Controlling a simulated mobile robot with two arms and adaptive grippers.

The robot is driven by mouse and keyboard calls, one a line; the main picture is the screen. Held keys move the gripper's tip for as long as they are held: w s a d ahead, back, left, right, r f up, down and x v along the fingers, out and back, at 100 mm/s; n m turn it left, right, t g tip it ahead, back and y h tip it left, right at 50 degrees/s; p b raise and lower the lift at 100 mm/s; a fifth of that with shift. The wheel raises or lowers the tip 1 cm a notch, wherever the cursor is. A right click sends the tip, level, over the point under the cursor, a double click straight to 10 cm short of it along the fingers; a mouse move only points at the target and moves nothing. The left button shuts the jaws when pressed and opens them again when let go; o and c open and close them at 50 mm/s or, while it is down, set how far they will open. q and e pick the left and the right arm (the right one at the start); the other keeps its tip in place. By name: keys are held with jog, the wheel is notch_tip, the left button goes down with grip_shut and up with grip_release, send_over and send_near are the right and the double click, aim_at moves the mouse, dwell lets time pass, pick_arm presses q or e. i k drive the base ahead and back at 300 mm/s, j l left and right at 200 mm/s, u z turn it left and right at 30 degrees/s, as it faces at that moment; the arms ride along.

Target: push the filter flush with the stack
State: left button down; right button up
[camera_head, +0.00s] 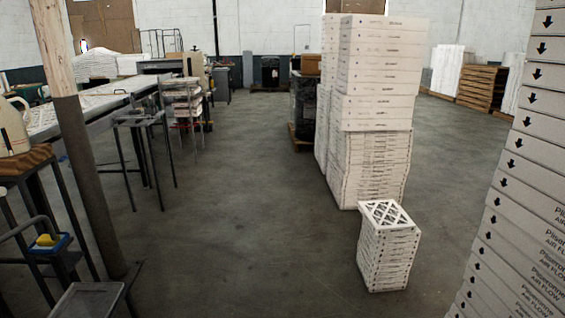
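A short stack of white boxed filters (388,262) stands on the floor right of centre, its top filter (386,214) showing a lattice face. A taller stack of boxed filters (375,165) stands behind it, its upper boxes (382,70) larger and reaching out past the lower ones. Another tall stack (520,200) with black arrows and "AIR FLOW" print leans across the right edge, close to me. I cannot tell which filter is out of line. Neither of my grippers shows in this view.
A wooden post (75,120) stands at left, beside a table with a jug (14,128) and a blue and yellow item (48,243). A long workbench (90,105) runs along the left. Pallets (482,88) stand far right. The concrete floor in the middle is clear.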

aim_at(384, 217)
jog(key=i+z, duration=0.15)
jog(key=i, duration=0.35)
jog(key=i+z, duration=0.15)
jog(key=i, duration=0.35)
jog(key=i+j+z, duration=0.15)
jog(key=i, duration=0.35)
jog(key=i+j+z, duration=0.2)
jog(key=i, duration=0.3)
